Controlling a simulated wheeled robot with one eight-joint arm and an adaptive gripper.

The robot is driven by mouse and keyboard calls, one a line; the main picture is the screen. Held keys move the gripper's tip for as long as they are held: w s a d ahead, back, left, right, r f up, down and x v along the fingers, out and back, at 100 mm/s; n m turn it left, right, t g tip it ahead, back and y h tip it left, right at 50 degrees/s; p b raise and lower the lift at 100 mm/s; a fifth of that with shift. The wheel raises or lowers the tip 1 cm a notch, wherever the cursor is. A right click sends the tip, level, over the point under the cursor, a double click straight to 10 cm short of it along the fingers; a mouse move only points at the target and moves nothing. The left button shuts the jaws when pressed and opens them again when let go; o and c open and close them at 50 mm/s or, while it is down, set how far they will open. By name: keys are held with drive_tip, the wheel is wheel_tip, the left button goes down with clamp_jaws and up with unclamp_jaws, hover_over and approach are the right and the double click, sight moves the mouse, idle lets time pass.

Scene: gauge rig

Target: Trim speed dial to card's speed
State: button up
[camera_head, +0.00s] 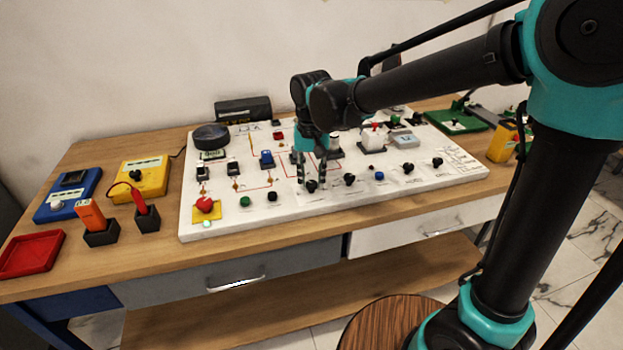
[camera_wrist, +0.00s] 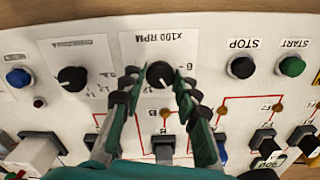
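The speed dial is a black knob (camera_wrist: 159,74) with a white pointer line, on a white plate marked "x100 RPM" in the wrist view. My gripper (camera_wrist: 156,80) has its two fingers on either side of the knob, with small gaps between fingers and knob, so it looks open. The fingers cover part of the dial's scale, and the exact pointer reading is too small to tell. I cannot make out a card showing a speed.
Beside the dial are another black knob (camera_wrist: 72,79), a blue button (camera_wrist: 18,77), a black STOP button (camera_wrist: 241,67) and a green START button (camera_wrist: 291,66). A red mushroom button (camera_head: 205,204) stands at the panel's front left. Meters and a red tray (camera_head: 32,254) lie left.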

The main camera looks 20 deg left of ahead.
clamp_jaws()
drive_tip(key=shift+n, duration=0.4)
drive_tip(key=n, duration=0.2)
drive_tip(key=shift+n, duration=2.4)
drive_tip(key=o, duration=0.6)
unclamp_jaws()
drive_tip(key=shift+c, duration=0.2)
drive_tip(key=shift+r, duration=0.1)
